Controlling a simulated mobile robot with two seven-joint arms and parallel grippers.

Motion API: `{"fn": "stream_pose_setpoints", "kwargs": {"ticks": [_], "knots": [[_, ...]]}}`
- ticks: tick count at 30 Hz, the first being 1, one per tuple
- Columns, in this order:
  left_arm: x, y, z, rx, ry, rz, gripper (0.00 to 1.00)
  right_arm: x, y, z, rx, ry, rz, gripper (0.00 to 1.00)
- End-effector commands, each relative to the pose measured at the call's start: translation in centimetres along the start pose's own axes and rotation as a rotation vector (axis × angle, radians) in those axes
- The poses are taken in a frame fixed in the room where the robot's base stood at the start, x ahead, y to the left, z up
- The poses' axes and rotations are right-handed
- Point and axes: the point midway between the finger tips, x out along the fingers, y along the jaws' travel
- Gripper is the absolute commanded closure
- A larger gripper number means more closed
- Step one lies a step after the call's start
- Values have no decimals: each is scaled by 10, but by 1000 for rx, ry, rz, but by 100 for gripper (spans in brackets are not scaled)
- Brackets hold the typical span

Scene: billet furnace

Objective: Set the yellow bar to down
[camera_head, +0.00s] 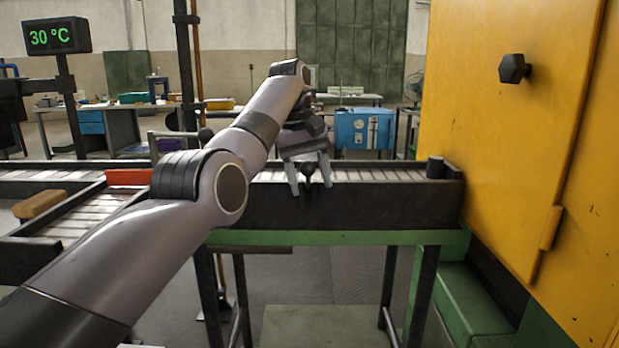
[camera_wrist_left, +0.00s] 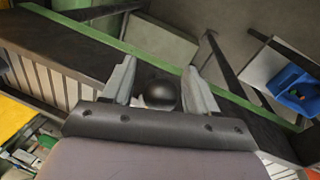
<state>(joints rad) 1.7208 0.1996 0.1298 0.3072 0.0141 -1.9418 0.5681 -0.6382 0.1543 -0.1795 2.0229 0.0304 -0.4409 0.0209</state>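My left gripper (camera_head: 310,184) is open above the roller conveyor, in the middle of the head view. A black ball knob (camera_head: 308,169) on a short stem shows between its fingers. In the left wrist view the knob (camera_wrist_left: 160,94) sits between the two spread fingers of the gripper (camera_wrist_left: 158,74), with a gap visible on the left. I cannot tell whether the right finger touches it. A short upright yellow bar-like piece (camera_head: 550,228) is on the yellow panel at the right; I cannot tell whether it is the task's bar. My right gripper is not in view.
The roller conveyor (camera_head: 385,205) on a green frame runs across the middle. The large yellow panel (camera_head: 490,130) with a black hexagonal knob (camera_head: 514,69) fills the right. A tan block (camera_head: 39,204) lies at left. A display (camera_head: 57,36) reads 30 °C.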

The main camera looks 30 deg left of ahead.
Motion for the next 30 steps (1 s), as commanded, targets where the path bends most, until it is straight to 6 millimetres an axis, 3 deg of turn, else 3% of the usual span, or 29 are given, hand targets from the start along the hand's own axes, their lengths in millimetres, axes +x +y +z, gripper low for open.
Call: {"fn": "stream_pose_setpoints", "kwargs": {"ticks": [5, 18, 30], "knots": [[-7, 0, 0, 0, 2, 1, 42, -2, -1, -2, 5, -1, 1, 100], [-64, 0, 0, -1, 1, 0, 42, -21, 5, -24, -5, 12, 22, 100], [-71, 0, 0, 0, 0, -1, 42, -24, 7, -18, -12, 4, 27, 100]]}}
